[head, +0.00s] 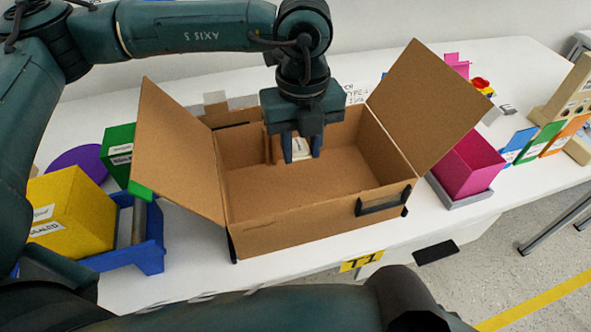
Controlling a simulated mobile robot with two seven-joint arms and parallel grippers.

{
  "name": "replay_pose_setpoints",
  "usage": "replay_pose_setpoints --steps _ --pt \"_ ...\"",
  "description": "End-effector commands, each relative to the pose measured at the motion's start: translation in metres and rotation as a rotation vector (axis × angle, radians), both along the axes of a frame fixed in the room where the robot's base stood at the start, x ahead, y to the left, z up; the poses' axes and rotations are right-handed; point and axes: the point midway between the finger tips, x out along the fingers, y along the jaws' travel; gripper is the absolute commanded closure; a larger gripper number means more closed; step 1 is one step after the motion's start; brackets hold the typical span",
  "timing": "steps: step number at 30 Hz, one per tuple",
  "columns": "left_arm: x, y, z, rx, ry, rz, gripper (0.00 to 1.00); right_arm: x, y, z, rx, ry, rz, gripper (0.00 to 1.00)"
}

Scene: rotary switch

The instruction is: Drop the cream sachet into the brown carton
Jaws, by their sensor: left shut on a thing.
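The brown carton (300,222) stands open on the white table, with its side flaps spread out to the left and right. My left gripper (302,150) points down over the carton's opening, near its back wall. It is shut on the cream sachet (301,147), which shows as a small pale patch between the fingers. Most of the sachet is hidden by the gripper. I cannot tell how far it is above the carton floor. The carton floor that shows is bare. My right gripper is not in view.
A yellow box (68,213) in a blue tray (145,245), a green box (118,150) and a purple disc (80,160) lie left of the carton. A magenta bin (468,166) stands on the right. The carton's flaps stick out on both sides.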

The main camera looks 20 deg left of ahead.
Motion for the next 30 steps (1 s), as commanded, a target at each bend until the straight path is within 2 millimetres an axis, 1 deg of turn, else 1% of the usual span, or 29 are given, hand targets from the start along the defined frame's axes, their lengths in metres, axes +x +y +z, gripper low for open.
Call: replay_pose_setpoints --steps 2,3,9,12,19,22,26,30 --pt "0.000 0.000 0.000 0.000 0.000 0.000 0.90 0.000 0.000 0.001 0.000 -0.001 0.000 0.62" --pt "0.000 0.000 0.000 0.000 0.000 0.000 0.66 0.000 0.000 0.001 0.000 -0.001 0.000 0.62" --pt "0.000 0.000 0.000 0.000 0.000 0.000 0.50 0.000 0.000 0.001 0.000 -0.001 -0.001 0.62" --pt "0.000 0.000 0.001 0.000 0.000 0.000 0.43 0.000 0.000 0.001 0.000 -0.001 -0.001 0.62" --pt "0.000 0.000 0.002 0.000 0.000 0.000 0.43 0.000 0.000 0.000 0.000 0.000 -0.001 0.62" --pt "0.001 0.000 0.009 0.000 -0.001 0.000 0.43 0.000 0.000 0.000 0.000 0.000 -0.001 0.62" --pt "0.001 0.000 0.030 -0.002 -0.005 0.000 0.43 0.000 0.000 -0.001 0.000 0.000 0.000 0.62" --pt "0.001 -0.001 0.062 -0.002 -0.005 0.000 0.43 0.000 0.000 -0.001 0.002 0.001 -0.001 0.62"
